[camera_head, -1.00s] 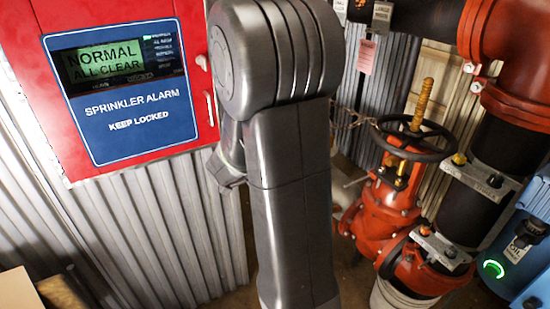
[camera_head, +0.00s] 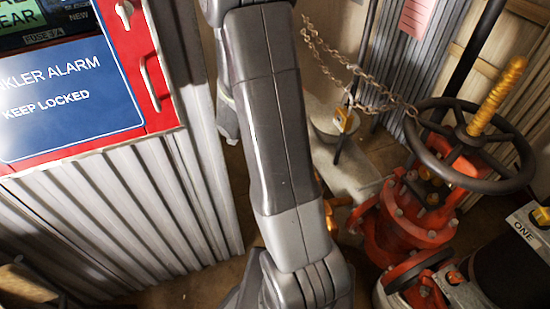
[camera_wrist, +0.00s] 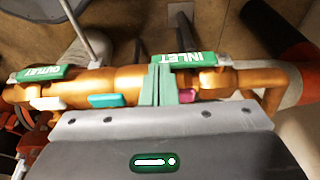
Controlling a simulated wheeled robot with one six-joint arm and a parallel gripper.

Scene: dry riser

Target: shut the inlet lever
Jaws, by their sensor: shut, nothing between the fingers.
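In the wrist view, the inlet lever (camera_wrist: 188,57) is a green handle with white "INLET" lettering. It lies along the brass pipe assembly (camera_wrist: 112,80), right of centre. A matching green outlet lever (camera_wrist: 42,73) lies along the same assembly at the left. My gripper (camera_wrist: 160,72) is shut and empty, its pale green fingers together over the pipe. The fingertips are by the left end of the inlet lever; I cannot tell whether they touch it. In the head view my arm hides the gripper and levers.
Small teal (camera_wrist: 110,100), pink (camera_wrist: 187,95) and white (camera_wrist: 48,103) handles sit along the brass assembly. In the head view, a red valve with a black handwheel (camera_head: 440,165) and a chain (camera_head: 350,75) stand right of my arm. The red alarm cabinet (camera_head: 150,70) is at the left.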

